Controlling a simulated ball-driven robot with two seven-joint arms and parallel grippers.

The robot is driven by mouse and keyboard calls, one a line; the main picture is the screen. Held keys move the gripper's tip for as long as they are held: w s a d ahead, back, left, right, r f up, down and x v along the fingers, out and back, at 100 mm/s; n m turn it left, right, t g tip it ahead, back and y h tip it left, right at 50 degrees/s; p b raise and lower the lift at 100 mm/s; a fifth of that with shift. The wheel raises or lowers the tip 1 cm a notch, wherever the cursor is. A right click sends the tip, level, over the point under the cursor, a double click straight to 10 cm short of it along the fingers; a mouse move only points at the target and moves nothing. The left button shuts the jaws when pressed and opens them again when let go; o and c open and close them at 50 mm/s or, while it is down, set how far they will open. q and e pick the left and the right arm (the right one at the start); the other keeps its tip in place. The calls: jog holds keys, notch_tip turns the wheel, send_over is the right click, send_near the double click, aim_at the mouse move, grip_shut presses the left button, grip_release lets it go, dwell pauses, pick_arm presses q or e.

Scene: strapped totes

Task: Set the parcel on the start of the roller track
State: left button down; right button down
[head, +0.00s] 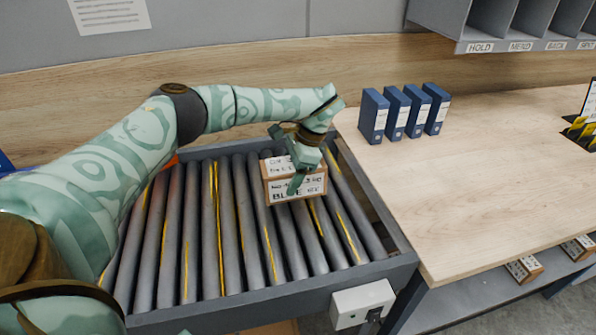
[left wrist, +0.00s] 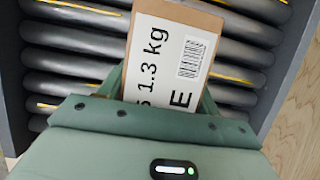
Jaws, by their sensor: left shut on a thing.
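The parcel (head: 311,187) is a small brown box with white printed labels. It is over the right-hand part of the grey roller track (head: 232,220) in the head view. My left gripper (head: 294,166) reaches down from above and is shut on the parcel, with a finger across its labelled front. In the left wrist view the parcel (left wrist: 172,55) shows a "1.3 kg" label and a barcode between the fingers, with rollers (left wrist: 72,42) behind it. Whether its underside touches the rollers I cannot tell.
A wooden table (head: 480,170) adjoins the track on the right, with several blue binders (head: 404,112) near its back left corner. A grey control box (head: 362,306) sits on the track's front frame. Labelled pigeonholes (head: 510,22) hang at the upper right. The left rollers are clear.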

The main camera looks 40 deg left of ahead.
pick_arm(q)
notch_tip(320, 180, down, 3)
jog(key=shift+w+r+b, duration=0.1)
jog(key=shift+b, duration=0.3)
jog(key=shift+d, duration=0.1)
jog(key=shift+c, duration=1.6)
grip_release()
jog(key=p+v, duration=0.2)
jog(key=v, duration=1)
